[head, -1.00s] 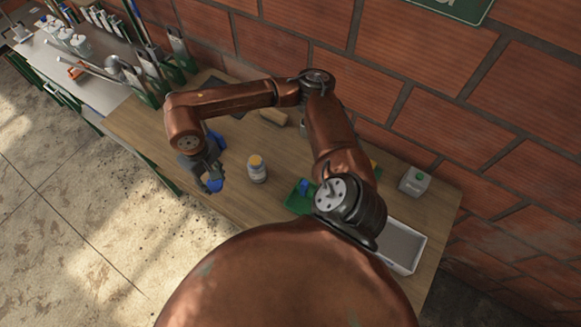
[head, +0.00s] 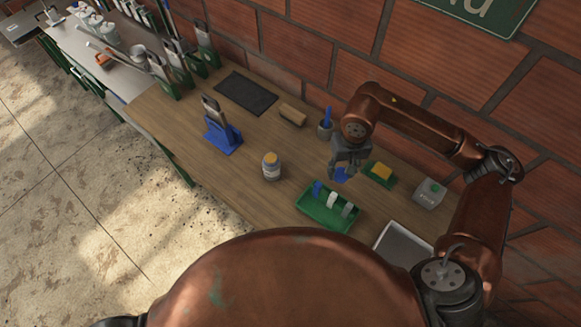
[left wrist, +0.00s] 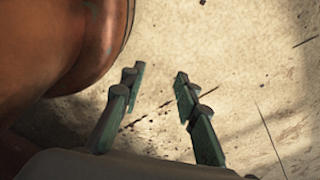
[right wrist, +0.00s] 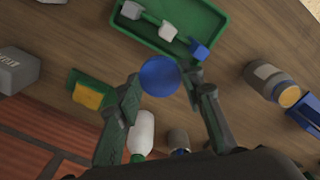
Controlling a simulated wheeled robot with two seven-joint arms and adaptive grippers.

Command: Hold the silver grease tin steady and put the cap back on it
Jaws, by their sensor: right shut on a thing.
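The silver grease tin (head: 271,170) stands upright on the wooden bench, with a yellow-orange round top showing and no blue cap on it. It also shows at the right of the right wrist view (right wrist: 262,74). My right gripper (head: 343,172) is shut on a round blue cap (right wrist: 160,76), which also shows below the fingers in the head view (head: 341,176). The gripper is above the bench, to the right of the tin and apart from it. My left gripper (left wrist: 160,97) is open and empty over the bare floor, away from the tin. It is not visible in the head view.
A blue stand (head: 223,139) is left of the tin. A yellow sponge (head: 382,171), a grey box (head: 429,194) and a white bin (head: 402,243) are right. A dark mat (head: 246,92) lies behind.

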